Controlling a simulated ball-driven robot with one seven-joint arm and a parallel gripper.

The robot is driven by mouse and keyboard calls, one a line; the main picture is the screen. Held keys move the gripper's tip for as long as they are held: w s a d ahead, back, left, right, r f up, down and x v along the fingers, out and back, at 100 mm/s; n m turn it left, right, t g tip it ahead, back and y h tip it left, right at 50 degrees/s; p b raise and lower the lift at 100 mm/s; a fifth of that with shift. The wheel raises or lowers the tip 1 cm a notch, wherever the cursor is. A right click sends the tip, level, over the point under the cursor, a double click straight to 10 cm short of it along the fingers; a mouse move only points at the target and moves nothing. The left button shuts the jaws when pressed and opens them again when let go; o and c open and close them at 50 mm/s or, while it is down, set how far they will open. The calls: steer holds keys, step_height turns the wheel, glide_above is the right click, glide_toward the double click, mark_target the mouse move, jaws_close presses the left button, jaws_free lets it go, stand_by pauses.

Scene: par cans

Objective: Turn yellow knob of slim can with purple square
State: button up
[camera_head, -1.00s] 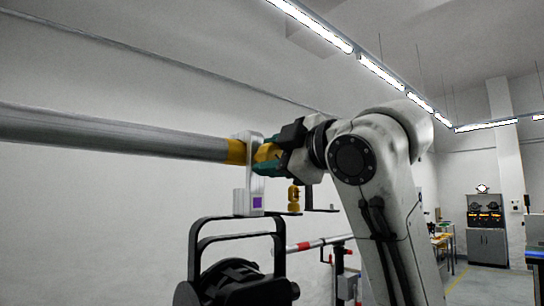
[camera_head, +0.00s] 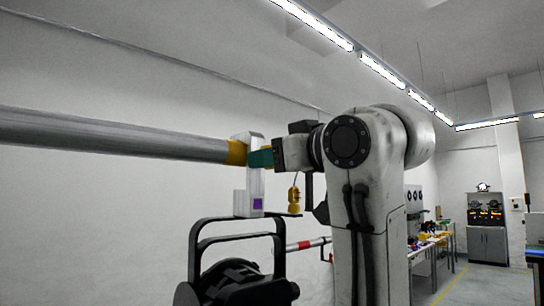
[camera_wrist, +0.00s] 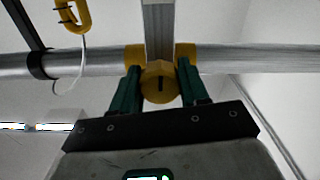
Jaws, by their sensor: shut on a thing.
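The silver clamp (camera_head: 255,178) with the purple square (camera_head: 257,203) hangs on the grey pipe. The black slim can (camera_head: 240,291) hangs below it by its black yoke (camera_head: 205,230). The clamp's silver arm (camera_wrist: 158,28) also shows behind the knob in the wrist view. In the head view my gripper (camera_head: 262,158) hides the knob.
The pipe (camera_head: 110,135) runs across at the clamp's height, with yellow parts (camera_head: 237,152) at the clamp. A yellow hook (camera_head: 293,199) on a thin cable hangs close below my wrist. A red-banded bar (camera_head: 305,244) is lower down. Workbenches stand far right.

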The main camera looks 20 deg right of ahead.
steer(key=m, duration=0.4)
steer(key=shift+f+m+p, duration=0.1)
steer(key=shift+m+p, duration=0.2)
steer(key=m, duration=0.4)
steer(key=shift+a+m+p, duration=0.15)
steer(key=shift+m+p, duration=0.15)
steer(key=shift+p, duration=0.1)
steer(key=m, duration=0.4)
steer(key=shift+m, duration=0.3)
steer(key=m, duration=0.3)
steer(key=shift+r+m, duration=0.2)
steer(key=shift+m, duration=0.1)
steer(key=m, duration=0.4)
steer(key=shift+r+m, duration=0.1)
steer(key=shift+m, duration=0.2)
steer(key=m, duration=0.3)
steer(key=shift+m, duration=0.3)
steer(key=m, duration=0.6)
steer(key=shift+r+m, duration=0.1)
steer(key=shift+m, duration=0.2)
